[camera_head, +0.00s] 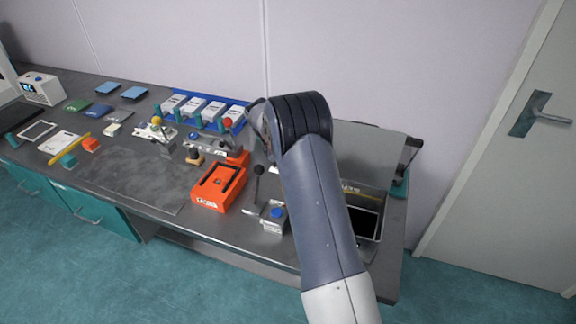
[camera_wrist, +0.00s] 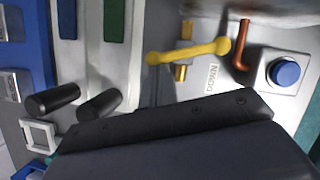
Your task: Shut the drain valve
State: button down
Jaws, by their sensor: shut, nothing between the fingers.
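A yellow lever (camera_wrist: 190,51) with rounded ends shows in the wrist view, and I take it for the drain valve's handle. It lies crosswise over short brass fittings (camera_wrist: 181,72). My gripper (camera_wrist: 155,92) appears as a dark narrow shape just below the lever's left end, in front of the wide black gripper body. It is shut with nothing in it. I cannot tell whether the tips touch the lever. In the head view my arm hides the gripper, and I cannot make out the valve there.
In the wrist view, a copper pipe (camera_wrist: 241,46) and a blue button (camera_wrist: 284,72) are right of the lever. Black cylinders (camera_wrist: 54,99) lie left. In the head view, an orange box (camera_head: 218,187) and a black-knobbed lever (camera_head: 258,171) stand left of my arm.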

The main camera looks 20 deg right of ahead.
jog(key=shift+s+d+f, duration=0.1)
jog(key=shift+s+f, duration=0.05)
dwell(0.7)
jog(key=shift+s+d+f, duration=0.1)
jog(key=shift+s, duration=0.6)
jog(key=b+v, duration=0.1)
jog(key=v, duration=1)
jog(key=shift+w+r+b, duration=0.2)
jog(key=shift+b, duration=0.1)
